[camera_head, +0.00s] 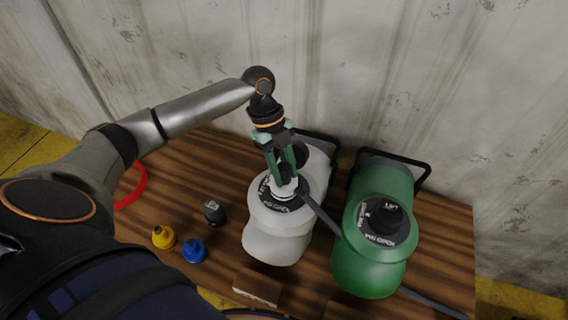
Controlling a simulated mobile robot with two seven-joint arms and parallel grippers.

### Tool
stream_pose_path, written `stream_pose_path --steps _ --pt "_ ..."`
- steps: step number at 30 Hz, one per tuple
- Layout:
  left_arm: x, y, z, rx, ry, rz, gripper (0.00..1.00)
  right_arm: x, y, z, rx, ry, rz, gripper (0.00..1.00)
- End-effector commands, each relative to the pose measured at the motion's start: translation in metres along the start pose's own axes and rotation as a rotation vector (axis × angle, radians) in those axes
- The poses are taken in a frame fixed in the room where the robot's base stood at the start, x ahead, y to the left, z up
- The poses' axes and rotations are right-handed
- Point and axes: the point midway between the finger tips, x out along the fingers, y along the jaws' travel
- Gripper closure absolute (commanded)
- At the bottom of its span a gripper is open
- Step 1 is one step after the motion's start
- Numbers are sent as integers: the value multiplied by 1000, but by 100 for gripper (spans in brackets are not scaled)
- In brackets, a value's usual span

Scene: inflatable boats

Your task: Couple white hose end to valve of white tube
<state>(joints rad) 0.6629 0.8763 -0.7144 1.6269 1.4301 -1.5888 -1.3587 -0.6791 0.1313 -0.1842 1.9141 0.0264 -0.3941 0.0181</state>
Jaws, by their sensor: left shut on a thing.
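The white tube (272,240) lies on the wooden table with a dark lettered disc (268,200) around its valve. My left gripper (286,178) points down over this valve and is shut on the white hose end (289,190). The hose end is upright over the middle of the disc. It and the fingers cover the valve, so I cannot tell whether the two are joined or only touching. A grey hose (325,219) runs from there down to the right, towards the green tube. My right gripper is not in view.
A green tube (365,267) with a black valve cap (387,219) lies to the right. Yellow (163,238), blue (194,251) and black (214,212) fittings stand to the left. A brown block (257,287) sits in front. A concrete wall (420,80) rises behind the table.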

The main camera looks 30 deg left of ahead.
Motion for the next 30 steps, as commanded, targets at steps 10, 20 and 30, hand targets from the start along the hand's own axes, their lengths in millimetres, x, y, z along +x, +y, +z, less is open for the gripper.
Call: stream_pose_path --steps 10,20,30 --pt "0 0 0 173 0 71 100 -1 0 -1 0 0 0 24" --pt "0 0 0 339 -1 140 100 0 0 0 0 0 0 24" --pt "0 2 1 499 -1 207 100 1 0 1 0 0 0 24"
